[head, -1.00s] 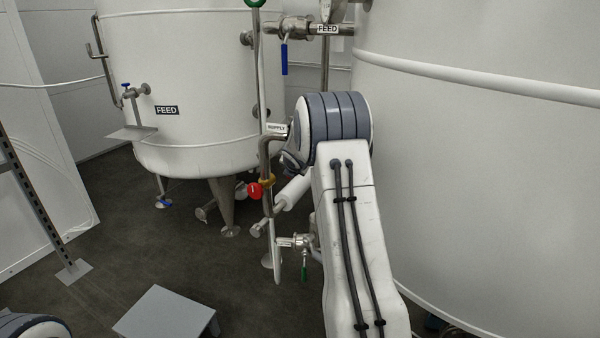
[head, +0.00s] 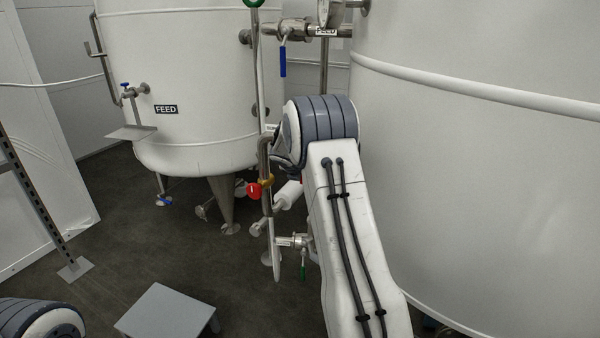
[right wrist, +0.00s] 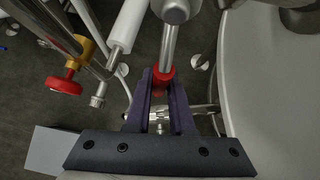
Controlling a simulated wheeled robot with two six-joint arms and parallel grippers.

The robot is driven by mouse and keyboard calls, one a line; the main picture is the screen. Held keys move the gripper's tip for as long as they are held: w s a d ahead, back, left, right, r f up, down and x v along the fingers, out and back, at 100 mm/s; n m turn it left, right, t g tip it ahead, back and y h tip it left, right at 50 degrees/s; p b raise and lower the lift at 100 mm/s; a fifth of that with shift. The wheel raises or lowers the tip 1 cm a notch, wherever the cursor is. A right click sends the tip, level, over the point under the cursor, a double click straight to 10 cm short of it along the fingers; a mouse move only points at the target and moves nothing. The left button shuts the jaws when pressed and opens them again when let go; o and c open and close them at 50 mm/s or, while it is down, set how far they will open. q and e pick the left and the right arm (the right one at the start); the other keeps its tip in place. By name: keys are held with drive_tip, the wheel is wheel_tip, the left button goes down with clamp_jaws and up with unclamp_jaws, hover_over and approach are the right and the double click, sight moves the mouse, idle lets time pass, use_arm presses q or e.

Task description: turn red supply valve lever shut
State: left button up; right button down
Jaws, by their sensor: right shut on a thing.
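The red supply valve lever (right wrist: 168,48) is a metal rod with a red grip (right wrist: 162,78) on its end. It hangs from a round metal valve body (right wrist: 175,10) at the top of the right wrist view. My right gripper (right wrist: 162,84) has its two dark purple fingers shut on the red grip, one on each side. In the head view my right arm hides the lever and the gripper. The supply label (head: 271,128) is mostly covered by my arm there. My left gripper is not in view.
A red knob (head: 253,190) on a yellow fitting sits left of my arm and also shows in the right wrist view (right wrist: 63,84). White tanks (head: 190,90) (head: 480,190) stand behind and right. A blue-handled feed valve (head: 283,60) is above. A grey step (head: 167,312) stands on the floor.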

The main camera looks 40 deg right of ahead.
drive_tip(key=shift+s+f, duration=0.1)
drive_tip(key=shift+s, duration=0.05)
drive_tip(key=c, duration=0.8)
unclamp_jaws()
drive_tip(key=shift+d, duration=0.1)
drive_tip(key=shift+a+r, duration=0.2)
drive_tip(key=shift+r, duration=0.1)
drive_tip(key=p+v, duration=0.2)
drive_tip(key=v, duration=0.8)
drive_tip(key=shift+f, duration=0.1)
